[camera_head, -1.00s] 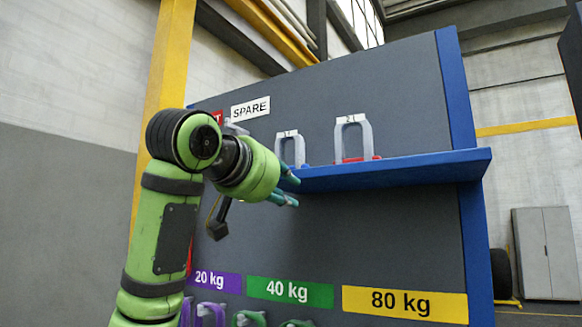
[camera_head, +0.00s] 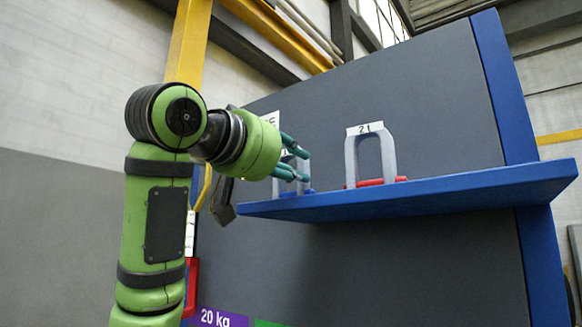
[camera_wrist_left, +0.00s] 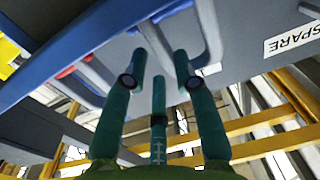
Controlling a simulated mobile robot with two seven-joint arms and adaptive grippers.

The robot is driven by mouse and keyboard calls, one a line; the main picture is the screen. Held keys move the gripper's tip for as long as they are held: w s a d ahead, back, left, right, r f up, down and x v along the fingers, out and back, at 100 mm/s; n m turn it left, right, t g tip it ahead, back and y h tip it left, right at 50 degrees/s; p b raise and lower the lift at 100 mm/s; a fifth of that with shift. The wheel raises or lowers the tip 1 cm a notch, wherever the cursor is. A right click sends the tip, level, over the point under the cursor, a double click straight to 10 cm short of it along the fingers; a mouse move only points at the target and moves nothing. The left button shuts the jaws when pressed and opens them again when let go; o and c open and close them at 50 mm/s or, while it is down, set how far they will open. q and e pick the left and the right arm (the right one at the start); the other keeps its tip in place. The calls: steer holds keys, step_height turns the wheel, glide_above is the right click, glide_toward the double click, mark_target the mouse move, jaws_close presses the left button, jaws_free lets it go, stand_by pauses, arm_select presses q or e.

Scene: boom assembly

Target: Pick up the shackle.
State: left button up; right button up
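Two grey shackles stand upright on the blue shelf (camera_head: 430,196). The left shackle (camera_head: 307,170) has a blue pin and is partly hidden behind my left gripper (camera_head: 293,162). My right gripper is not in view.
The shelf juts out from a dark grey panel (camera_head: 400,255) with a blue upright at its right edge. A "SPARE" sign (camera_wrist_left: 291,37) shows in the left wrist view. Weight labels, including a purple "20 kg" one (camera_head: 220,318), sit low on the panel.

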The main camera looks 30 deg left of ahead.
mark_target(301, 168)
arm_select(q)
steer(key=w+p, duration=0.1)
steer(key=w, duration=0.2)
steer(key=shift+w+r, duration=0.1)
steer(key=shift+w, duration=0.05)
steer(key=shift+w+f, duration=0.25)
steer(key=shift+w, duration=0.5)
steer(key=shift+s, duration=0.25)
steer(key=c, duration=0.6)
steer(key=shift+r, duration=0.8)
steer(key=r, duration=0.1)
steer(key=s+r, duration=0.1)
steer(key=r, duration=0.1)
steer(key=shift+s+d+r+b, duration=0.15)
steer(key=shift+d+r+b, duration=0.05)
steer(key=shift+b, duration=0.15)
steer(key=s+d+r, duration=0.1)
steer(key=s+r, duration=0.5)
steer(key=s, duration=0.4)
steer(key=shift+d+b, duration=0.3)
steer(key=shift+b, duration=0.1)
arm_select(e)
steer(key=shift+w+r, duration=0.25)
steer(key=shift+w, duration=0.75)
